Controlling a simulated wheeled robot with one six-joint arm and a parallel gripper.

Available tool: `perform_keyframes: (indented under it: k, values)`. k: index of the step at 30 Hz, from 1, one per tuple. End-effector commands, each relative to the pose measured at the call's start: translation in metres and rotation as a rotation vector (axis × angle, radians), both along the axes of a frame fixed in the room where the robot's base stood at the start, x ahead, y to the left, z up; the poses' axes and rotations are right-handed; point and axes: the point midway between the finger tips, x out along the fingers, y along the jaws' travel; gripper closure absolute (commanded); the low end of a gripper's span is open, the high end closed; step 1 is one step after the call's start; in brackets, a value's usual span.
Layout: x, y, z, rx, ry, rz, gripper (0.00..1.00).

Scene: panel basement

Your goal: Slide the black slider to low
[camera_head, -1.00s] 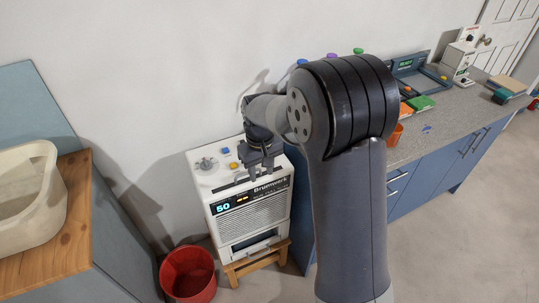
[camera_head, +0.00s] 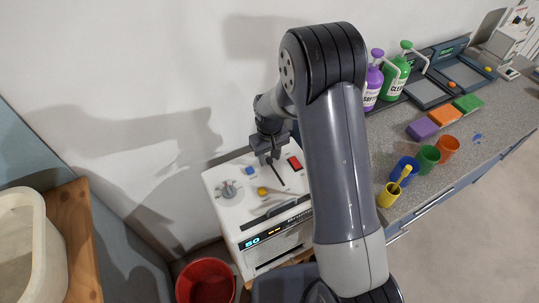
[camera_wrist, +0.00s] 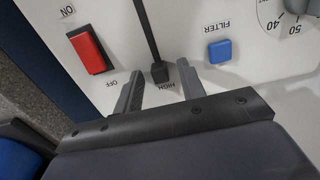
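The black slider (camera_wrist: 160,73) is a small knob at the HIGH end of a long dark slot (camera_wrist: 145,28) on the machine's white top panel. The white machine (camera_head: 226,211) stands against the wall, and its display reads 50. My gripper (camera_wrist: 158,68) is open, with one finger on each side of the slider; contact cannot be told. In the head view my gripper (camera_head: 268,160) is low over the machine's top, pointing down, and hides the knob there. The low end of the slot is outside the wrist view.
A red rocker switch (camera_wrist: 89,51) and a blue FILTER button (camera_wrist: 219,51) flank the slot. A dial (camera_head: 229,191) and a yellow button (camera_head: 262,190) are also on top. A red bucket (camera_head: 206,278) stands on the floor; a counter with cups and bottles is at right.

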Motion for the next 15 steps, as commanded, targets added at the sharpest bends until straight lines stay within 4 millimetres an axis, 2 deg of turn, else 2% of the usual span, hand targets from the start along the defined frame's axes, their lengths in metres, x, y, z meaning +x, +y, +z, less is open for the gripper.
perform_keyframes:
  k: [2, 15]
  values:
    - [0.0, 0.0, 0.0001, 0.0, 0.0, 0.0, 0.64]
    - [0.0001, 0.0, 0.0003, 0.0, 0.0, 0.0, 1.0]
